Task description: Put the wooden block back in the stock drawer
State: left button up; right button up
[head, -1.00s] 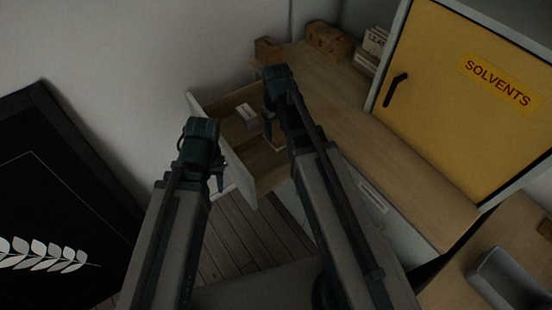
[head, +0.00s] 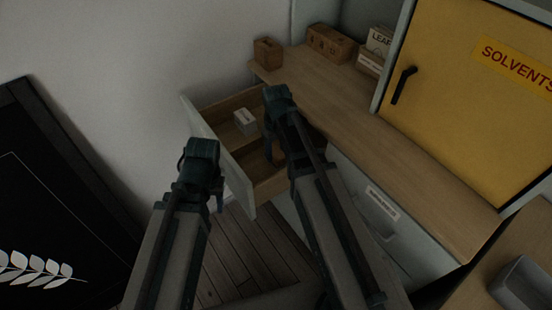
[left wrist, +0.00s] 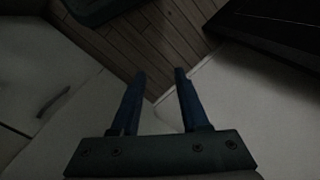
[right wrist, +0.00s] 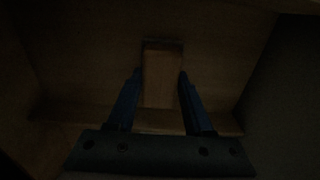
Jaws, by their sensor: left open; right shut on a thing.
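The stock drawer (head: 214,143) is pulled open under the bench, with a pale front and a wooden interior with a divider. My right gripper (head: 269,151) reaches down into the right part of the drawer. In the right wrist view, my right gripper (right wrist: 160,100) is shut on the wooden block (right wrist: 162,75), a light brown bar between its fingers with wooden drawer surfaces around it. I cannot tell whether the block touches the drawer floor. My left gripper (head: 219,200) is open and empty outside the drawer front; its fingers (left wrist: 155,95) stand apart above the floor.
A small white box (head: 245,121) lies in the drawer. Brown boxes (head: 268,52) (head: 330,43) stand at the back of the bench (head: 370,125). A yellow solvents cabinet (head: 450,110) stands on the right. A grey tray (head: 525,285) is at lower right. A black leaf-patterned panel (head: 50,200) leans left.

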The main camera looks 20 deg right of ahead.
aim_at(276, 152)
notch_tip(276, 152, down, 2)
jog(key=shift+f+b, duration=0.1)
jog(key=shift+b, duration=0.5)
grip_shut()
jog(key=o, duration=1.2)
grip_release()
pick_arm(q)
notch_tip(276, 152, down, 2)
jog(key=shift+r, duration=0.15)
pick_arm(e)
jog(key=shift+r, duration=0.25)
pick_arm(q)
notch_tip(276, 152, up, 12)
jog(key=p, duration=1.2)
pick_arm(e)
notch_tip(276, 152, up, 12)
jog(key=shift+f, duration=0.1)
